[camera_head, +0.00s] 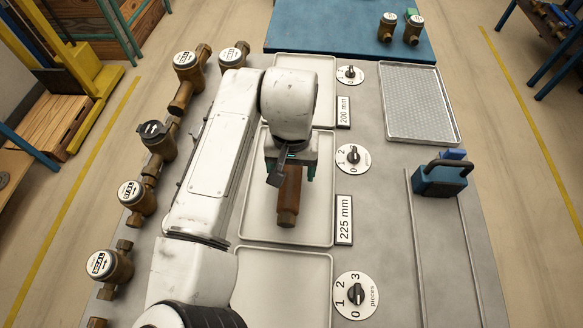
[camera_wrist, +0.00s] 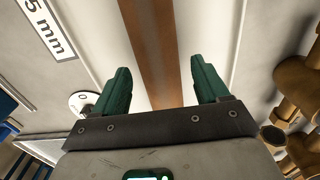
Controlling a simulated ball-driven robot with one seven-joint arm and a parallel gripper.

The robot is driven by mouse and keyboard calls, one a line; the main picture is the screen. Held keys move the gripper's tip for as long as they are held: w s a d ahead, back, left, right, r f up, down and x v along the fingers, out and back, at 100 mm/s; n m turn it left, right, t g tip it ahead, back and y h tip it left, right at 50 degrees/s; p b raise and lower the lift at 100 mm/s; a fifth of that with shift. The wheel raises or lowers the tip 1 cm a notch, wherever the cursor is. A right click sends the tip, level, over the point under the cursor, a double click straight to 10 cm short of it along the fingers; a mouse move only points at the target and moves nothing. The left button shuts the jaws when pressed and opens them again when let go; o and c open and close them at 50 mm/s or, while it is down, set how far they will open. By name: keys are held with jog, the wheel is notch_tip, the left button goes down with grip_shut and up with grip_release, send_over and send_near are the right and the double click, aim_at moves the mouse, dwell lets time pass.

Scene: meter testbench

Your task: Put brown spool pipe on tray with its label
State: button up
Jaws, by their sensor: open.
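The brown spool pipe (camera_head: 289,205) lies lengthwise over the middle white tray (camera_head: 320,222), whose label reads 225 mm (camera_head: 344,219). My gripper (camera_head: 290,172) is above the pipe's far part and hides that end. In the wrist view the pipe (camera_wrist: 157,42) runs between the two green fingers of my gripper (camera_wrist: 160,70), with a gap on each side. The fingers are open and hold nothing. The label (camera_wrist: 47,28) shows partly there, at the upper left. I cannot tell how high the fingertips are above the tray.
Another white tray (camera_head: 306,62) with a 200 mm label (camera_head: 344,112) is behind, and a third (camera_head: 285,255) is in front. Round dials stand beside the trays. Brass meters line the left edge. A grey mesh tray (camera_head: 420,105) and a blue, black-handled object (camera_head: 441,178) are at right.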

aim_at(292, 170)
notch_tip(292, 170, up, 12)
jog(key=b, duration=0.1)
jog(key=shift+f, duration=0.2)
